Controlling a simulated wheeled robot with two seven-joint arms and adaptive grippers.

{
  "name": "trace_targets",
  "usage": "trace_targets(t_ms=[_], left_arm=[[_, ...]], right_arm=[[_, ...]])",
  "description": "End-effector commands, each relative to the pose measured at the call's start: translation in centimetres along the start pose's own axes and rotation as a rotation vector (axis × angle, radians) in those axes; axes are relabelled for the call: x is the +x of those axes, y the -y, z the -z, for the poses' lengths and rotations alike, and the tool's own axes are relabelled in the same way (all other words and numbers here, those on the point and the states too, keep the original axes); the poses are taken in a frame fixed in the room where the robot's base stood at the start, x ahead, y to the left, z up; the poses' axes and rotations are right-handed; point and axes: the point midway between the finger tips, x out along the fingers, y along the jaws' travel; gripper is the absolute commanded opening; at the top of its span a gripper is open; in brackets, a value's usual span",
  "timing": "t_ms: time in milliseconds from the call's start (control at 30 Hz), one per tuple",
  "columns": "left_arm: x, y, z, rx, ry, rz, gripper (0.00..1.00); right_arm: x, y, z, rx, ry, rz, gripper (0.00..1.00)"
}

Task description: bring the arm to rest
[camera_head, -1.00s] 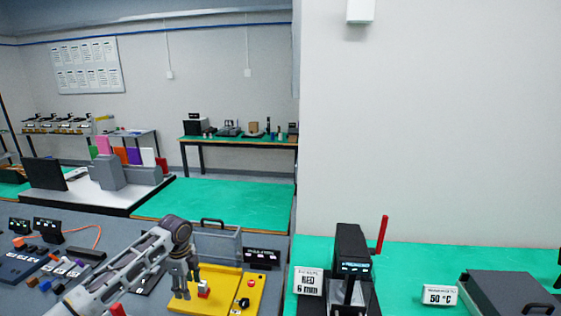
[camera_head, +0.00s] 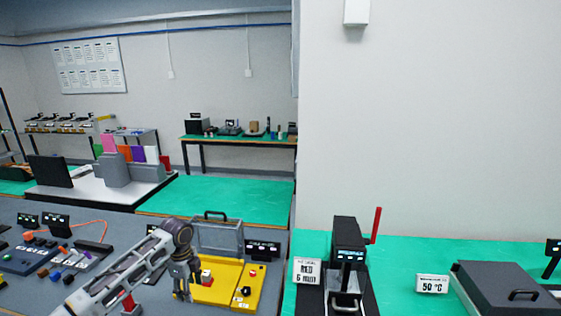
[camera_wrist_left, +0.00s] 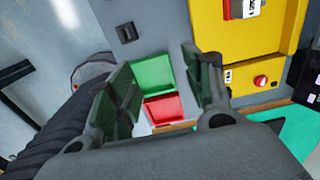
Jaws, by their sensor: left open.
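My left gripper (camera_head: 183,290) is in the head view, at the end of my left arm (camera_head: 130,268). It hangs down at the left edge of the yellow panel (camera_head: 232,289). In the left wrist view its two fingers (camera_wrist_left: 162,78) stand apart with nothing gripped. A green square (camera_wrist_left: 153,75) and a red square (camera_wrist_left: 163,109) show between and beyond the fingers. My right gripper is not in view.
The yellow panel carries a white-and-red piece (camera_head: 206,276) just right of the gripper. An open clear lid (camera_head: 218,236) stands behind it. A black device (camera_head: 348,252) and a grey box (camera_head: 505,285) stand on the right green table. The green tabletop behind (camera_head: 220,200) is clear.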

Motion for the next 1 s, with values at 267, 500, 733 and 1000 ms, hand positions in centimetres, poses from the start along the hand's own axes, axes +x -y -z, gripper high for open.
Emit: trace_targets(t_ms=[267,500,733,1000], left_arm=[[1.0,-0.6,1.5,-0.013,-0.005,0.005,0.51],[2.5,-1.7,3.7,-0.040,-0.015,0.014,0.51],[4.4,-3.6,7.1,-0.093,-0.038,0.032,0.51],[6.4,-6.5,11.3,-0.194,-0.077,0.062,0.51]], right_arm=[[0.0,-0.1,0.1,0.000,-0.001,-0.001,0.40],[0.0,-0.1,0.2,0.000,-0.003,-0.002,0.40],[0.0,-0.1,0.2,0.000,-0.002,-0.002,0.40],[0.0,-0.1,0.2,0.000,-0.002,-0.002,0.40]])
